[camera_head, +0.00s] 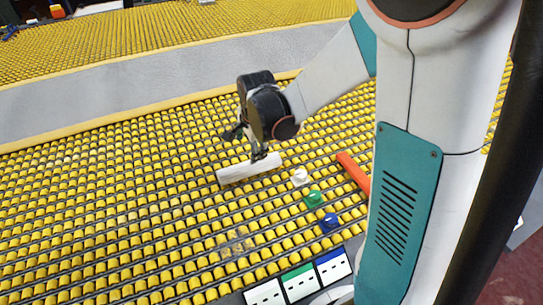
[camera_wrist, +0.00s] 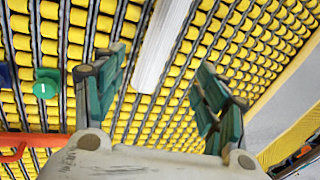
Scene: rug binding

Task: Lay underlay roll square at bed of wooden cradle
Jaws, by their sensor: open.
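A long white bar-like piece, likely the underlay roll (camera_head: 249,170), lies on the yellow roller surface below my gripper (camera_head: 247,144). In the wrist view the white piece (camera_wrist: 163,45) runs up between and beyond the two fingers. I cannot make out a wooden cradle in either view.
Right of the white piece are a white knob (camera_head: 300,177), a green knob (camera_head: 314,198), a blue knob (camera_head: 330,222) and an orange bar (camera_head: 353,173). Several coloured panels (camera_head: 298,282) lie at the front. Rollers to the left are clear; a grey strip (camera_head: 130,83) runs behind.

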